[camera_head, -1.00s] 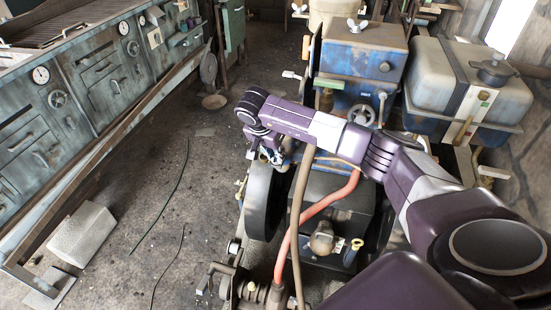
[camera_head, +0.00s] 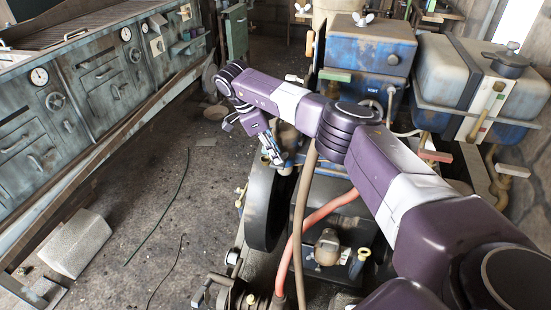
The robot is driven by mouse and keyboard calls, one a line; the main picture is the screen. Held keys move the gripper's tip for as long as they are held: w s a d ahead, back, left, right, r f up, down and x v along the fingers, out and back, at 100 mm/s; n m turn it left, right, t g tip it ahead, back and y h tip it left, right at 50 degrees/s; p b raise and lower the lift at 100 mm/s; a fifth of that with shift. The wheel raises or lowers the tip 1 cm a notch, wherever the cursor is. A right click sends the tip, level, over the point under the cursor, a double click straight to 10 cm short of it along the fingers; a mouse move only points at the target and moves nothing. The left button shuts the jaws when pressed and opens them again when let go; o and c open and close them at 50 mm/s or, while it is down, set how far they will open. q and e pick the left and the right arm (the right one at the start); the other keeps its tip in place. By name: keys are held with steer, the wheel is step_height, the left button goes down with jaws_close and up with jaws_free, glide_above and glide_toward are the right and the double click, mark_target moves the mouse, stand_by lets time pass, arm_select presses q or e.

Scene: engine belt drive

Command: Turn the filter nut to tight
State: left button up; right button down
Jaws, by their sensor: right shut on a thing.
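My right arm reaches in from the lower right, with its wrist high and the right gripper (camera_head: 272,155) pointing down at the far end of the engine, just above the large dark wheel (camera_head: 262,207). Its fingers are shut at a small fitting there, which I take to be the filter nut. The nut is mostly hidden by the fingers, and its angle cannot be read. My left gripper is not in view.
A red hose (camera_head: 318,217) and a brown hose (camera_head: 299,230) run over the engine close to my arm. A blue tank (camera_head: 367,55) and a grey tank (camera_head: 480,75) stand behind. Green-grey cabinets (camera_head: 100,85) line the left, with open floor between.

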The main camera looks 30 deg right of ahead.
steer(key=shift+w+m+g+y+b, duration=0.15)
steer(key=shift+m+g+y+b, duration=0.25)
steer(key=shift+m+b, duration=0.85)
steer(key=shift+d+m, duration=0.1)
steer(key=shift+m, duration=0.35)
steer(key=c, duration=1.8)
jaws_free()
steer(key=shift+c, duration=0.2)
